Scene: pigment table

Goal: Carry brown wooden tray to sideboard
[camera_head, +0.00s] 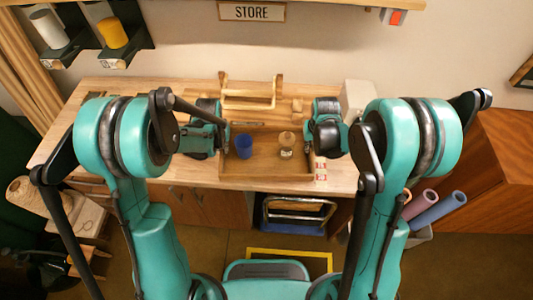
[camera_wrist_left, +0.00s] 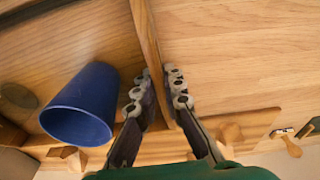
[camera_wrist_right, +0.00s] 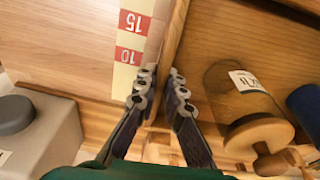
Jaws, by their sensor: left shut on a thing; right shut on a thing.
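The brown wooden tray (camera_head: 265,184) is on the light wooden table, with a blue cup (camera_head: 243,146) and a jar with a wooden stopper (camera_head: 286,150) inside it. My left gripper (camera_head: 224,138) is shut on the tray's left wall, and its fingers straddle that wall (camera_wrist_left: 148,35) in the left wrist view. The blue cup (camera_wrist_left: 80,105) stands close by. My right gripper (camera_head: 314,138) is shut on the opposite wall (camera_wrist_right: 173,45). In the right wrist view the labelled jar (camera_wrist_right: 240,95) is beside it. I cannot tell whether the tray touches the table.
The table (camera_head: 110,140) has free room at left. A wooden rack (camera_head: 250,98) stands behind the tray, a grey-white container (camera_head: 358,98) at back right. A scale strip (camera_wrist_right: 130,45) lies beside the right wall. A reddish-brown wooden cabinet (camera_head: 480,165) stands at right, near coloured rolls (camera_head: 438,208).

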